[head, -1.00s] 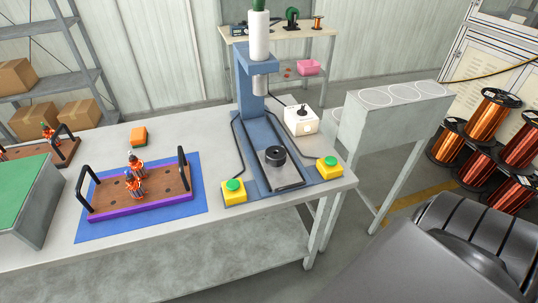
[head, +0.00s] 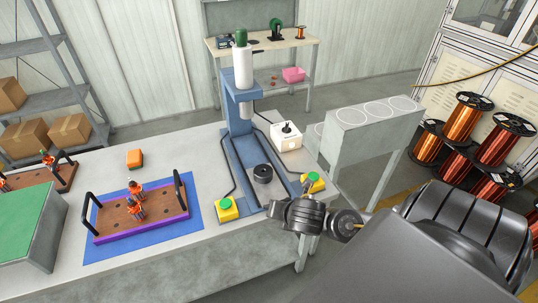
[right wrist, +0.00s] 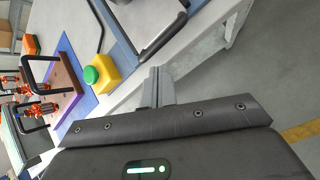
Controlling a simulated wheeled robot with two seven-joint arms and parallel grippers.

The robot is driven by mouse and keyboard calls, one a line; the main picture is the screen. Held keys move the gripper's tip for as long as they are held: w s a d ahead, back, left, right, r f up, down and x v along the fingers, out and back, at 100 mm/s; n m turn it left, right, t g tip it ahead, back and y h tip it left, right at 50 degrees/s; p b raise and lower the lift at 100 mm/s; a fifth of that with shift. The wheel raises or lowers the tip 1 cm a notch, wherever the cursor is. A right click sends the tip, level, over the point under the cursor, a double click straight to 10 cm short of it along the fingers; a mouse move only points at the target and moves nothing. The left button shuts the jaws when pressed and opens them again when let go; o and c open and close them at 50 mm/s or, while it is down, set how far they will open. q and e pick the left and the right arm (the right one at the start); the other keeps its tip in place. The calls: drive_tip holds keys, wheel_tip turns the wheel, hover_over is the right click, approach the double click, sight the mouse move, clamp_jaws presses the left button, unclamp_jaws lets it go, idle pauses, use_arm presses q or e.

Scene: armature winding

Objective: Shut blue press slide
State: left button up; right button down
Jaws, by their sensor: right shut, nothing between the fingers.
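The blue press (head: 238,120) stands on the table with a white cylinder above its column. Its slide (head: 277,190) is a grey plate on the base, out in front of the column, bearing a black round part (head: 262,173). The slide's dark-edged front end also shows at the top of the right wrist view (right wrist: 163,36). My right gripper (right wrist: 158,72) is shut and empty, its fingers pointing toward the slide's front end at the table edge, apart from it in that view. In the head view my right wrist (head: 305,213) covers the press's front right corner. My left gripper is not in view.
Yellow boxes with green buttons flank the slide, left (head: 227,208) and right (head: 313,182). A wooden tray (head: 160,215) with orange-black armatures lies on a blue mat at left. A white box (head: 286,138) stands behind. Floor in front of the table is free.

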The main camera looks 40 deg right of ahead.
wheel_tip(320, 180, up, 4)
drive_tip(key=w+d+n+t, duration=0.1)
drive_tip(key=w+d+n, duration=0.1)
drive_tip(key=n, duration=0.4)
drive_tip(key=p, duration=0.1)
approach(266, 182)
drive_tip(key=shift+h, duration=0.4)
drive_tip(key=f, duration=0.4)
drive_tip(key=shift+a+f, duration=0.1)
drive_tip(key=shift+a, duration=0.2)
drive_tip(key=shift+w+d+p, duration=0.2)
drive_tip(key=shift+w+p, duration=0.35)
drive_tip(key=shift+w, duration=0.05)
drive_tip(key=shift+w+d+p, duration=0.15)
drive_tip(key=shift+w+p, duration=0.35)
drive_tip(key=shift+w, duration=0.05)
drive_tip(key=shift+w+d, duration=0.3)
drive_tip(key=shift+w, duration=0.45)
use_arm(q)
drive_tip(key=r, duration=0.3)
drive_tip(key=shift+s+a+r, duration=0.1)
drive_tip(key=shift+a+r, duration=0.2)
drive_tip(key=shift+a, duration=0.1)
